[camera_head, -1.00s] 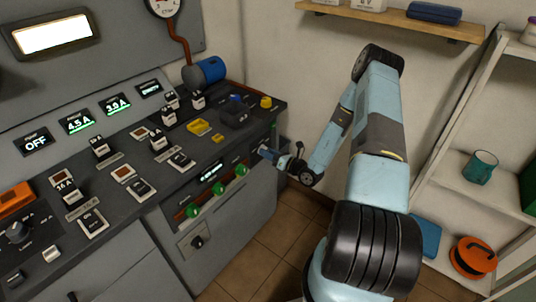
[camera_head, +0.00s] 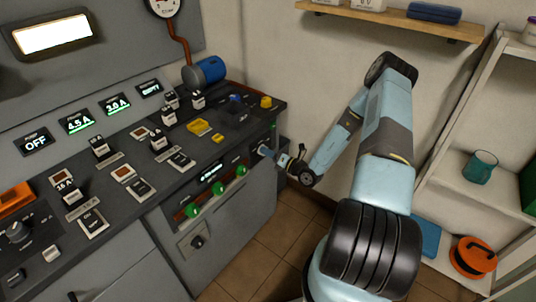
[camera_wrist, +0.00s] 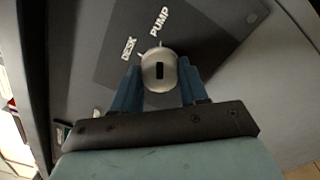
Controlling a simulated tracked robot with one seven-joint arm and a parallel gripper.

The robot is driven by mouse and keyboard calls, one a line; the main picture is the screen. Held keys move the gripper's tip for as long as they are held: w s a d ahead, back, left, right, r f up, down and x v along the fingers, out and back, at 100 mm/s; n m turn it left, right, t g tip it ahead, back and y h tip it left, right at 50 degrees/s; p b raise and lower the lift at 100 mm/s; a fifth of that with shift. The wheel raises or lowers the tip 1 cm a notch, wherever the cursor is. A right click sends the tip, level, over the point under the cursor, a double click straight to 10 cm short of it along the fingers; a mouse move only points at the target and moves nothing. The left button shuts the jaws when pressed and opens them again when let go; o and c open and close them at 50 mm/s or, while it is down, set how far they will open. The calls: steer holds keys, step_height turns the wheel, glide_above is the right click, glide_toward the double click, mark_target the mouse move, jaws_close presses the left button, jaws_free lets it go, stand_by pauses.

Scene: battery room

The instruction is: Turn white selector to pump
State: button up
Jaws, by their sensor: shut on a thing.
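The white selector (camera_wrist: 158,71) is a round pale knob with a dark slot, seen from above in the wrist view. It sits on a dark plate (camera_wrist: 205,40) lettered DESK and PUMP. Its small pointer tip at the upper edge lies between the two words, nearer PUMP. My gripper (camera_wrist: 158,85) is shut on the selector, with one blue finger on each side of it. In the head view my gripper (camera_head: 268,152) is at the right end of the desk, where the selector is hidden.
The control desk (camera_head: 235,205) carries several switches, yellow blocks (camera_head: 200,127) and green knobs (camera_head: 218,190) left of my gripper. A blue cylinder (camera_head: 208,70) lies at the back. A white shelf unit (camera_head: 495,200) stands at the right. Tiled floor is free between.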

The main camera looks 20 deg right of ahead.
steer(key=shift+f, duration=0.1)
steer(key=o, duration=1.1)
steer(key=shift+c, duration=0.2)
steer(key=v, duration=1.4)
steer(key=shift+w+a, duration=0.1)
